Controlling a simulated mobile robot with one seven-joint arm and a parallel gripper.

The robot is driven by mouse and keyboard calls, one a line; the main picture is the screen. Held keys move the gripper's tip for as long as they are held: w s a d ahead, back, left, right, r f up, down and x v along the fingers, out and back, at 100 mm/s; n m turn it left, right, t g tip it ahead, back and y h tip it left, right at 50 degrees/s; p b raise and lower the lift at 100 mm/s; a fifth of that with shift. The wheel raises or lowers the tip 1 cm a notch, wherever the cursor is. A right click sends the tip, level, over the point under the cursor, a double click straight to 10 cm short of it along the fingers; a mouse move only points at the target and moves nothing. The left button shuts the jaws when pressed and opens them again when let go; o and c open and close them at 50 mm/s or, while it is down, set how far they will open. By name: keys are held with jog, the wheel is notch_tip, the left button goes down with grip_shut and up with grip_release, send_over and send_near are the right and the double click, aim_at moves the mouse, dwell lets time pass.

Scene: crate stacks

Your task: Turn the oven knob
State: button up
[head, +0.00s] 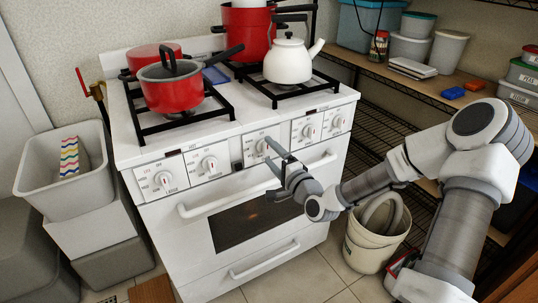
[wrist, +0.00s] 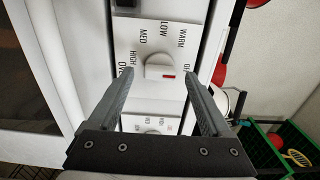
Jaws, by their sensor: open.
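The white oven (head: 252,250) has a front panel with several round white knobs. The oven knob (wrist: 160,68) faces me in the wrist view, with a red mark on its right side and words such as WARM, LOW, MED and HIGH around it. In the head view this middle knob (head: 262,146) is partly hidden by my gripper (head: 270,152). My gripper is open in front of the panel. In the wrist view its fingertips (wrist: 159,73) lie on either side of the knob, with visible space between; whether they touch the panel I cannot tell.
An oven door handle (head: 255,187) juts out below the panel. Red pots (head: 172,94) and a white kettle (head: 288,62) stand on the cooktop. A grey bin (head: 60,185) stands at left.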

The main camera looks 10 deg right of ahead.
jog(key=shift+w+a, duration=0.25)
jog(key=shift+w, duration=0.45)
grip_shut()
